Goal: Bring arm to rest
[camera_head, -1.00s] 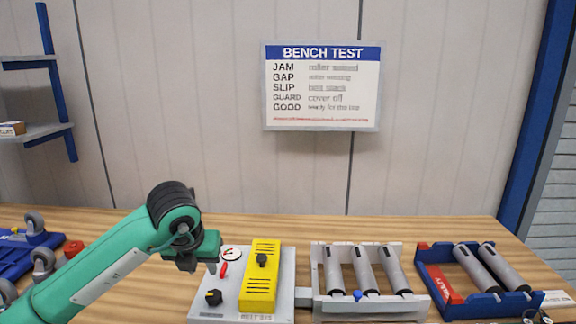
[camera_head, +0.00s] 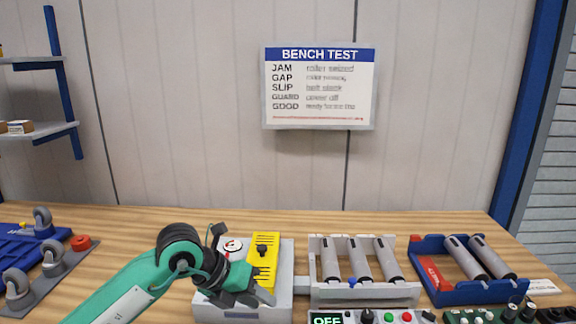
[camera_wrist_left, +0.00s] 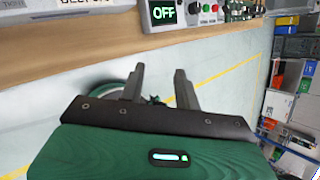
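My left arm comes in from the left in the head view. Its gripper (camera_head: 248,296) hangs in front of the white bench unit with the yellow cover (camera_head: 265,250) and hides part of that unit. In the left wrist view my left gripper (camera_wrist_left: 158,82) has its two fingers apart with nothing between them, above the floor in front of the bench edge. My right gripper is in neither view.
On the wooden bench (camera_head: 140,222) stand a grey roller frame (camera_head: 315,290), a blue roller frame (camera_head: 440,297) and a control box reading OFF (camera_head: 345,318). A blue caster rack (camera_head: 20,262) is at left. Floor in front is clear.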

